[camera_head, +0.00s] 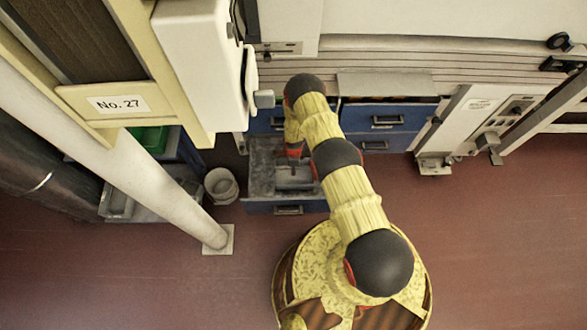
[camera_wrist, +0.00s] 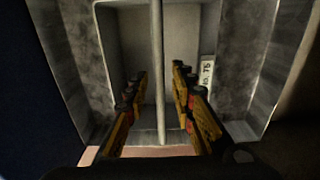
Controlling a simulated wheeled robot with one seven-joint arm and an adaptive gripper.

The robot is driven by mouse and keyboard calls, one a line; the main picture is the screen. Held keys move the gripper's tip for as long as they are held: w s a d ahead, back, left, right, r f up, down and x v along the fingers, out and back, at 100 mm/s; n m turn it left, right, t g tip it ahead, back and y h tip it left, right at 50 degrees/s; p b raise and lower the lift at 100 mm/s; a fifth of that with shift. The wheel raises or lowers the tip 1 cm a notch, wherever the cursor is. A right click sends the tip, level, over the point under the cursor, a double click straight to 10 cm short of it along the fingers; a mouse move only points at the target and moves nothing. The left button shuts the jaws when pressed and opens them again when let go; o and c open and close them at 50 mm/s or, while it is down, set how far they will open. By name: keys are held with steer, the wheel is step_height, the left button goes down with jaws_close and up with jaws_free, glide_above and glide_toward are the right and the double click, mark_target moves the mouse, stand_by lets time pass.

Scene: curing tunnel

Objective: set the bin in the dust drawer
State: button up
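The dust drawer (camera_head: 259,178) is pulled out low at the machine, with a blue front and a dusty grey inside. The bin (camera_wrist: 125,40), a pale grey open box, sits between the mottled drawer walls (camera_wrist: 60,65) in the wrist view, with a thin bar (camera_wrist: 158,60) running across its top. In the head view the bin (camera_head: 295,174) is small and partly hidden by my arm. My gripper (camera_wrist: 158,82) points down at it with its fingers apart, one on each side of the bar and seemingly not touching it. My gripper (camera_head: 295,151) also shows above the drawer in the head view.
A white bucket (camera_head: 222,186) stands on the floor left of the drawer, near a white post (camera_head: 165,180). Blue closed drawers (camera_head: 388,118) lie to the right. A grey machine stand (camera_head: 470,120) is farther right. The red floor at right is clear.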

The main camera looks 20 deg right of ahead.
step_height(320, 180, up, 12)
steer(key=p, duration=0.4)
steer(key=shift+r, duration=0.15)
stand_by(0.3)
